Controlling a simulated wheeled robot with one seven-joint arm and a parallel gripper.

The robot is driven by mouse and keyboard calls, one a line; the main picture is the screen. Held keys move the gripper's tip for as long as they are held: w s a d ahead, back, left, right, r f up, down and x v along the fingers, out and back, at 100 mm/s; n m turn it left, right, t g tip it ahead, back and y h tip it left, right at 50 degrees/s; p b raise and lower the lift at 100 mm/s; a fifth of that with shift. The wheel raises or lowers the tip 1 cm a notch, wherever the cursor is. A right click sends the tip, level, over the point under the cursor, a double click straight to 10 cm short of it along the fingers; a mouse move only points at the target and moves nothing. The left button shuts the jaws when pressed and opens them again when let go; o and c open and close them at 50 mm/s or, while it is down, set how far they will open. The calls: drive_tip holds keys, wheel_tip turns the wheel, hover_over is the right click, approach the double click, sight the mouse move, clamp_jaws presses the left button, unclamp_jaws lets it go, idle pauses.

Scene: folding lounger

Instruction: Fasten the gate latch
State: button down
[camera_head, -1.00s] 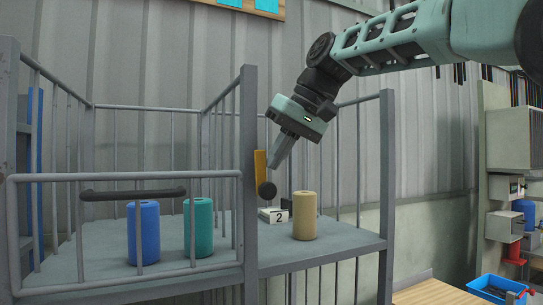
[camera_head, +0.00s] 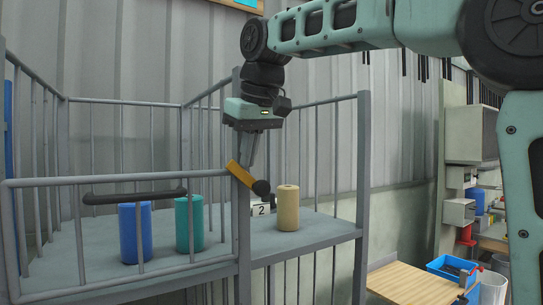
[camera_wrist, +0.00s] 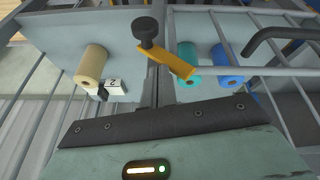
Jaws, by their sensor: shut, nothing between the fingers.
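The latch is an orange bar (camera_head: 239,173) with a black knob (camera_head: 261,188) at its lower right end, on the grey post. The bar is tilted, its upper end leaning left toward the top rail of the barred gate (camera_head: 120,181). The gate has a black handle (camera_head: 134,197) and its right end is close to the post. My gripper (camera_head: 249,167) points down, shut and empty, right beside the bar; I cannot tell whether they touch. In the wrist view the bar (camera_wrist: 168,61) and knob (camera_wrist: 146,30) show beyond the gripper housing.
A blue can (camera_head: 130,233) and a teal can (camera_head: 189,224) stand behind the gate. A tan can (camera_head: 288,208) and a number 2 block (camera_head: 261,209) stand right of the post. A wooden table (camera_head: 410,282) and blue bin (camera_head: 451,268) are at lower right.

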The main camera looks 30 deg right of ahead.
drive_tip(key=shift+a+f, duration=0.15)
drive_tip(key=shift+a, duration=0.35)
idle(0.4)
drive_tip(key=a+p+v, duration=0.2)
drive_tip(key=v, duration=1)
drive_tip(key=shift+w+a, duration=0.15)
drive_tip(key=shift+w, duration=0.2)
